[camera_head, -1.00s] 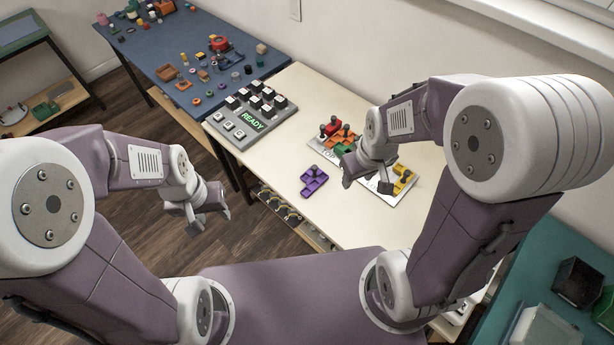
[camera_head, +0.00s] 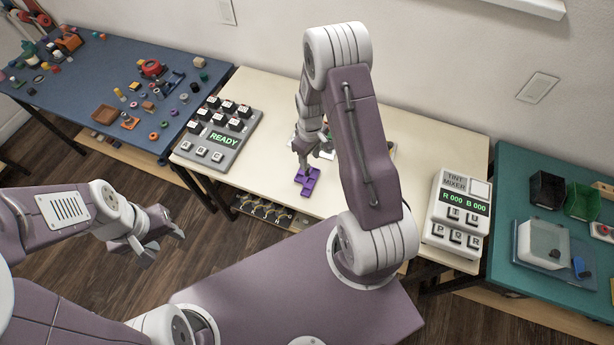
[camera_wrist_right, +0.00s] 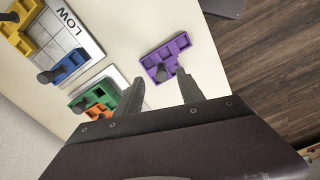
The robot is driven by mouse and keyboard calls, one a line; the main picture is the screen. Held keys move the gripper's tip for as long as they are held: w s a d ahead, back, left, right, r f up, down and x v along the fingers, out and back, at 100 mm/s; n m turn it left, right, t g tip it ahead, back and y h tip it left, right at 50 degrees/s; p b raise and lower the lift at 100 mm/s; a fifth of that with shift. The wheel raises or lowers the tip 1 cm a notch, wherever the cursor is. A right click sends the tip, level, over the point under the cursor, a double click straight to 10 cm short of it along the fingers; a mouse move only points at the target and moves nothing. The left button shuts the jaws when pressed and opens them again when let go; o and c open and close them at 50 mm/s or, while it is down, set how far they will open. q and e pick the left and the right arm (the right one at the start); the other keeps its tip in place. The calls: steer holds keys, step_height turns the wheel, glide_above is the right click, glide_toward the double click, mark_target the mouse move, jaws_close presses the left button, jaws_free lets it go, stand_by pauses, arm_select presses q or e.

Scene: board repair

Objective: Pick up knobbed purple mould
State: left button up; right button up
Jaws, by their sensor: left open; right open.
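The knobbed purple mould (camera_head: 311,184) lies flat on the cream table near its front edge. In the right wrist view the purple mould (camera_wrist_right: 177,48) shows open cells and a dark upright knob (camera_wrist_right: 161,72). My right gripper (camera_head: 308,161) is above the mould, pointing down. In the right wrist view the right gripper (camera_wrist_right: 159,78) is open, with the knob showing between its fingertips; I cannot tell whether they touch it. My left gripper (camera_head: 165,241) is open and empty, away from the table on the left.
In the right wrist view a white board marked LOW (camera_wrist_right: 88,45) holds yellow and blue moulds. Green (camera_wrist_right: 90,92) and orange moulds lie beside it. A READY keypad (camera_head: 213,152) stands left of the purple mould, and a tint mixer (camera_head: 458,215) stands at the table's right.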

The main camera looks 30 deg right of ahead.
mark_target(309, 167)
steer(key=shift+w+a+f, duration=0.2)
steer(key=shift+a+f, duration=0.05)
steer(key=shift+f, duration=0.3)
steer(key=shift+w+a+f, duration=0.2)
steer(key=shift+f, duration=0.3)
steer(key=f, duration=0.2)
steer(key=f+p, duration=0.1)
steer(key=f, duration=0.1)
steer(key=shift+s+d, duration=0.25)
steer(key=shift+d, duration=0.05)
steer(key=shift+w+f, duration=0.1)
steer(key=shift+f, duration=0.25)
steer(key=shift+w+a+f, duration=0.1)
steer(key=shift+f, duration=0.05)
jaws_close()
